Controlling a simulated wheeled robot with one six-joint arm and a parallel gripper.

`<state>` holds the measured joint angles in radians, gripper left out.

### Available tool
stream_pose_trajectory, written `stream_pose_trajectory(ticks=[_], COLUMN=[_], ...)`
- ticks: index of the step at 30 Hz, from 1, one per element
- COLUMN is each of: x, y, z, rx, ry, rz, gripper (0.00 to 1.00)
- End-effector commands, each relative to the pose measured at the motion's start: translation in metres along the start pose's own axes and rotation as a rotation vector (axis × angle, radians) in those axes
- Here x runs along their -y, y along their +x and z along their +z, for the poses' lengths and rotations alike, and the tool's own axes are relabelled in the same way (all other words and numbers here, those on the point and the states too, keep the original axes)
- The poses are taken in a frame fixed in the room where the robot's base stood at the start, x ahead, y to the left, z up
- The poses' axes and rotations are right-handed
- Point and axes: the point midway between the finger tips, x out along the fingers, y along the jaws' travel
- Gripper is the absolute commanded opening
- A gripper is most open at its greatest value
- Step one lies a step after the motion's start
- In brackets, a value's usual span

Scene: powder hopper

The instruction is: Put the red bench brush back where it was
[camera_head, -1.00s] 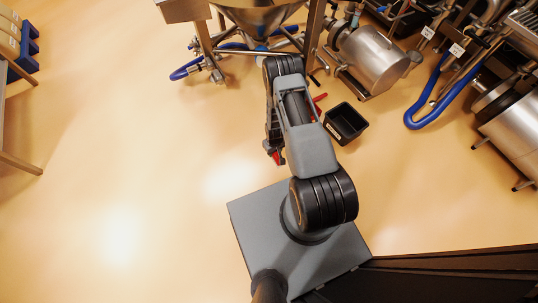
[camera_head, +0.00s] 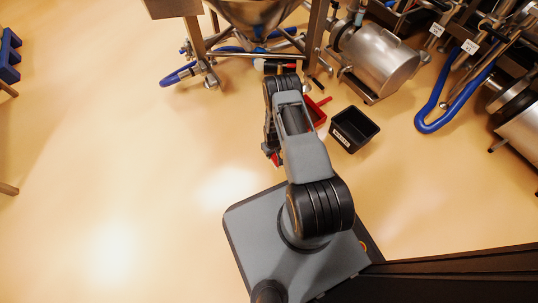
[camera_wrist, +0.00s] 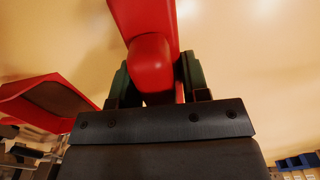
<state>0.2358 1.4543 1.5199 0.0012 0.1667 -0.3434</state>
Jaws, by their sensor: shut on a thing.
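The red bench brush (camera_wrist: 152,62) is between the two dark green fingers of my gripper (camera_wrist: 155,75), which is shut on it. The brush extends beyond the fingers to the top edge of the wrist view. In the head view my arm hides most of my gripper, and only a small red part of the brush (camera_head: 275,158) shows at its lower left. A red dustpan-like thing (camera_head: 316,112) lies on the floor, partly hidden behind my arm. A similar red shape with a dark inside (camera_wrist: 45,100) shows at the left of the wrist view, apart from the brush.
A black open bin (camera_head: 354,130) with a white label stands right of my arm. A steel hopper frame (camera_head: 196,45) with a blue hose (camera_head: 180,76) stands ahead. A steel motor or pump (camera_head: 378,58) and another blue hose (camera_head: 438,118) are to the right.

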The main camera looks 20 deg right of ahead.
Motion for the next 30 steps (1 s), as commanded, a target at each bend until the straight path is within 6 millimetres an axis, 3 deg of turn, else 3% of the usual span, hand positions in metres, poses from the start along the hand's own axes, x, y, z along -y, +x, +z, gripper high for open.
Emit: stream_pose_trajectory(ticks=[8, 15, 29, 30], x=[0.003, 0.001, 0.002, 0.001], y=[0.012, 0.044, 0.048, 0.047], z=[-0.005, -0.006, -0.006, -0.006], rx=[-0.001, -0.001, -0.001, -0.001], ry=[-0.011, -0.009, -0.009, -0.009], rz=[0.000, 0.000, 0.000, 0.000], gripper=[0.14, 0.14, 0.14, 0.46])
